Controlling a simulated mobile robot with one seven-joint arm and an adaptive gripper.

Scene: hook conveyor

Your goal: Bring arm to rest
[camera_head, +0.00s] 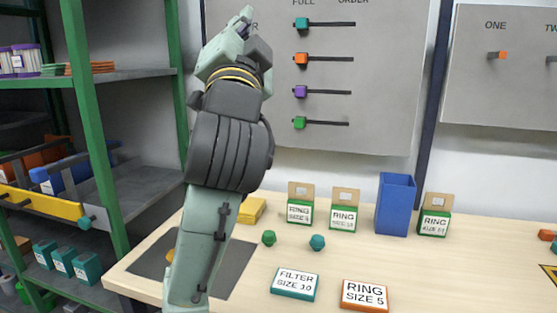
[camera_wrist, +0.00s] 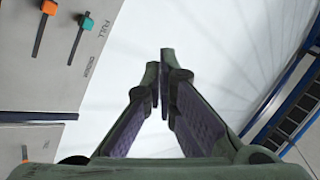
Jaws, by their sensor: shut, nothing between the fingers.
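My gripper (camera_head: 240,24) is raised high above the table, at the top of the head view, in front of the grey wall panel. In the wrist view my gripper (camera_wrist: 164,70) shows both fingers, with their tips together and nothing held. My arm rises upright from the lower left of the table to the gripper. It hides part of the dark mat and part of the panel.
The wooden table (camera_head: 250,290) holds a blue bin (camera_head: 395,204), several labelled boxes, two small green pieces, a FILTER card (camera_head: 295,284) and a RING card (camera_head: 365,295). A green-framed shelf (camera_head: 90,130) stands left.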

